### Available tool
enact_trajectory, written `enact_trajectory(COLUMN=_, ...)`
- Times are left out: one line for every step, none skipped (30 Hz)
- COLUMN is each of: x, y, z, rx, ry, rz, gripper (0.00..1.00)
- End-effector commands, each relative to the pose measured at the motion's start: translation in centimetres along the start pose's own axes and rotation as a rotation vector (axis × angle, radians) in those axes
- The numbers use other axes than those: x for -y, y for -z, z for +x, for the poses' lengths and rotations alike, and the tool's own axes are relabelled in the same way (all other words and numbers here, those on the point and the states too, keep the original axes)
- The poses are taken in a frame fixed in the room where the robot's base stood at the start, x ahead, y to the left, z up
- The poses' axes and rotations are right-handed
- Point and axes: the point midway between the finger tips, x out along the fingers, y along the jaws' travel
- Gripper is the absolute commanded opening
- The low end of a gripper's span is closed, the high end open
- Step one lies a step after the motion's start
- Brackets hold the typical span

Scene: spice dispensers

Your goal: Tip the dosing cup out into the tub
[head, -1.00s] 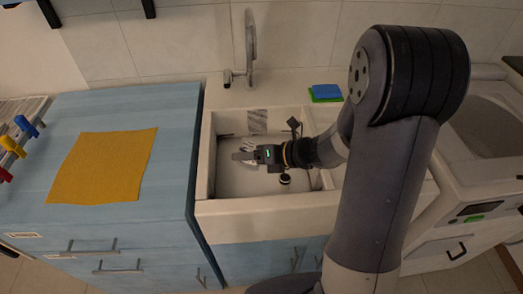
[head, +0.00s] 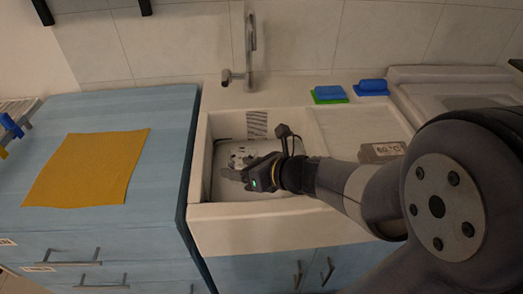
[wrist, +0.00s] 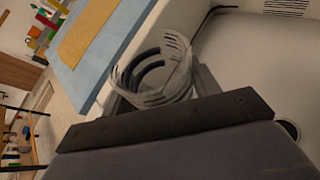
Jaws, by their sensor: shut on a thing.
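A clear dosing cup (wrist: 152,72) with dark curved bands shows in the wrist view, between the fingers of my gripper (wrist: 160,92). My gripper is shut on it. In the head view my gripper (head: 236,172) is over the white sink basin (head: 207,165), and a small pale shape at the fingers (head: 240,160) appears to be the cup. I cannot tell how far the cup is tilted or whether anything is in it. I cannot make out a tub separate from the sink basin.
A tap (head: 250,50) stands behind the basin. A blue counter (head: 165,130) with a yellow cloth (head: 88,168) lies left of it. Right of the basin are a green-and-blue sponge (head: 329,94), a blue item (head: 372,87) and a grey block (head: 381,152).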

Motion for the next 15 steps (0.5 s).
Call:
enact_trajectory(x=-0.2, y=0.2, z=0.1, rx=0.009, ry=0.009, rz=-0.027, gripper=0.31)
enact_trajectory(x=-0.3, y=0.2, z=0.0, rx=0.013, ry=0.014, rz=-0.04, gripper=0.31)
enact_trajectory(x=-0.5, y=0.1, z=0.0, rx=0.019, ry=0.022, rz=-0.059, gripper=0.31)
enact_trajectory(x=-0.6, y=0.1, z=-0.1, rx=0.022, ry=0.028, rz=-0.073, gripper=0.31)
enact_trajectory(x=-0.7, y=0.1, z=-0.1, rx=0.027, ry=0.033, rz=-0.087, gripper=0.31)
enact_trajectory(x=-0.8, y=0.0, z=-0.2, rx=0.032, ry=0.041, rz=-0.105, gripper=0.31)
enact_trajectory(x=-0.9, y=0.0, z=-0.2, rx=0.036, ry=0.047, rz=-0.118, gripper=0.31)
enact_trajectory(x=-1.1, y=0.0, z=-0.3, rx=0.04, ry=0.052, rz=-0.13, gripper=0.31)
enact_trajectory(x=-1.2, y=-0.1, z=-0.3, rx=0.044, ry=0.058, rz=-0.146, gripper=0.31)
enact_trajectory(x=-1.3, y=-0.1, z=-0.4, rx=0.047, ry=0.064, rz=-0.157, gripper=0.31)
enact_trajectory(x=-1.4, y=-0.1, z=-0.4, rx=0.05, ry=0.068, rz=-0.167, gripper=0.31)
enact_trajectory(x=-1.5, y=-0.2, z=-0.5, rx=0.054, ry=0.073, rz=-0.18, gripper=0.31)
enact_trajectory(x=-1.5, y=-0.2, z=-0.5, rx=0.056, ry=0.077, rz=-0.189, gripper=0.31)
enact_trajectory(x=-1.6, y=-0.3, z=-0.5, rx=0.058, ry=0.081, rz=-0.197, gripper=0.31)
enact_trajectory(x=-1.7, y=-0.3, z=-0.6, rx=0.06, ry=0.084, rz=-0.206, gripper=0.31)
